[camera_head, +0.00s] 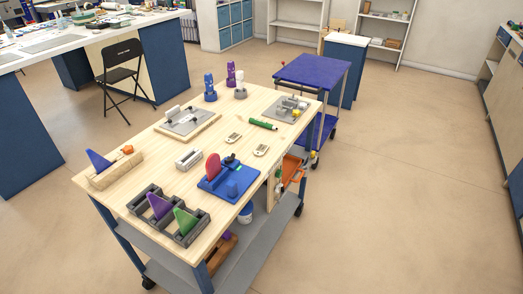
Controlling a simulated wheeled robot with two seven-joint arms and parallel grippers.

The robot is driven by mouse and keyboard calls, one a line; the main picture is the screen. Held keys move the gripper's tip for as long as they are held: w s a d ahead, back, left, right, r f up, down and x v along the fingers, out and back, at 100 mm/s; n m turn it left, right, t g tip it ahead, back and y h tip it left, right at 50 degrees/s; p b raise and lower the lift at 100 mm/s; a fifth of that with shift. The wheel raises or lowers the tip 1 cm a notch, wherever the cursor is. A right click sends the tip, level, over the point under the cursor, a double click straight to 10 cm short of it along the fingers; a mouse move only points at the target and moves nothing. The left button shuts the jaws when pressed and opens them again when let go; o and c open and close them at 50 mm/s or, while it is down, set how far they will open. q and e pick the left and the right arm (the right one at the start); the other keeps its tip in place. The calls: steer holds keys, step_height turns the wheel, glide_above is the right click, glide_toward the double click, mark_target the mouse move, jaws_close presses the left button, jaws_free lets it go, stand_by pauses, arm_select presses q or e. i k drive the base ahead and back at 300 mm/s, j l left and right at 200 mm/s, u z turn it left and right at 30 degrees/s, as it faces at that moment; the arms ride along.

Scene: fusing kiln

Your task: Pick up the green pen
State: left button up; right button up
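The green pen (263,124) lies flat on the light wooden top of the workbench (190,222), towards its far right part. It is a short green stick with dark ends, tilted slightly down to the right. Nothing covers it. Neither of my grippers shows in the head view.
Near the pen are a grey tray with small parts (287,108), two small pale pieces (261,150) and a blue fixture with a red disc (229,184). A blue cart (312,70) stands behind. The floor at right is clear.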

mark_target(257, 122)
steer(key=u, duration=0.55)
steer(key=i+l+u, duration=0.15)
steer(key=l+u, duration=0.45)
steer(key=u, duration=0.25)
steer(key=i+l+u, duration=0.1)
steer(key=l+u, duration=0.95)
steer(key=u, duration=0.15)
steer(key=k+j, duration=0.05)
